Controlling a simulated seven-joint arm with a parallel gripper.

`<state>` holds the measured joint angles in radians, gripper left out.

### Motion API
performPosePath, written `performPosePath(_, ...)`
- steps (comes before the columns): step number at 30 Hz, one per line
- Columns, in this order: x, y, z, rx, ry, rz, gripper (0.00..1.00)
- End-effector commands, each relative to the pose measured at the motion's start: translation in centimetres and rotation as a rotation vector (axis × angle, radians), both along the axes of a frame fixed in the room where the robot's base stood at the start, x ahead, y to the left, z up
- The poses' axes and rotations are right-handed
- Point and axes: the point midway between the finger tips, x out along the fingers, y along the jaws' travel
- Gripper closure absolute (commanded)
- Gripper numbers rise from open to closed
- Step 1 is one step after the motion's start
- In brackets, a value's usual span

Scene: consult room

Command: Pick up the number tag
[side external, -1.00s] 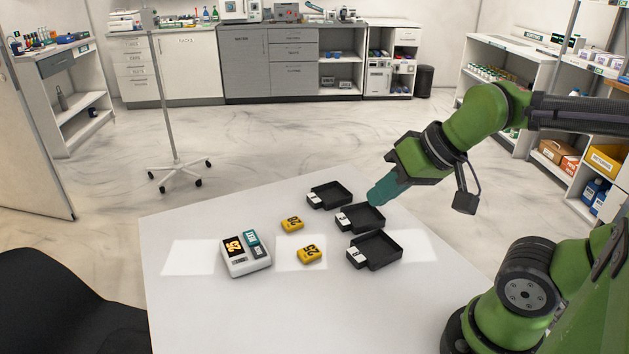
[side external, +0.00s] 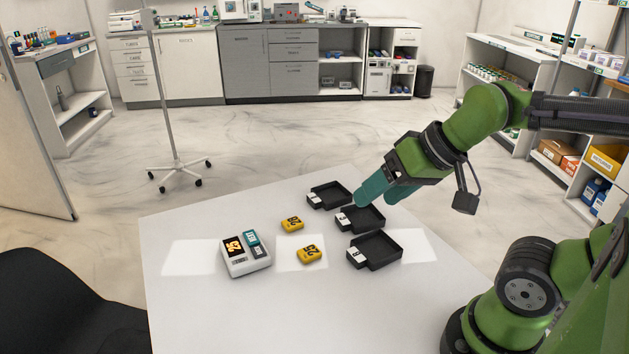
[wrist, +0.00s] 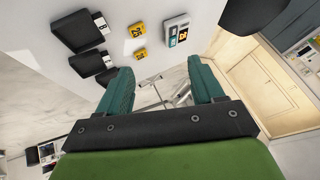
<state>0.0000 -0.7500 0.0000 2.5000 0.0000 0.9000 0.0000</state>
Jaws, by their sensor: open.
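Two yellow number tags with dark digits lie on the white table. The nearer number tag (side external: 309,254) reads about 25, and the farther number tag (side external: 292,225) seems to read 20. Both also show in the wrist view, one tag (wrist: 136,29) above the other tag (wrist: 141,53). My gripper (side external: 380,198) is in the air near the farther trays, to the right of the tags, with its teal fingers apart and nothing between them. In the wrist view the gripper (wrist: 165,80) is also open and empty.
Three black trays with white labels stand on the right of the table: near tray (side external: 384,253), middle tray (side external: 369,219), far tray (side external: 333,191). A white device (side external: 247,262) with an orange-digit display is left of the tags. The table front (side external: 290,320) is clear.

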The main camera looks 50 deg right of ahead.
Motion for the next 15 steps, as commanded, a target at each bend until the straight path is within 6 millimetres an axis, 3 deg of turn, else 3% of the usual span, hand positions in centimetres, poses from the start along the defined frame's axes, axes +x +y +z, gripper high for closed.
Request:
performPosePath(3, 0.0, 0.0, 0.0, 0.000, 0.000, 0.000, 0.17)
performPosePath(11, 0.0, 0.0, -0.1, 0.000, 0.003, 0.002, 0.17)
performPosePath(15, 0.7, 0.2, -1.3, 0.001, 0.065, 0.010, 0.17)
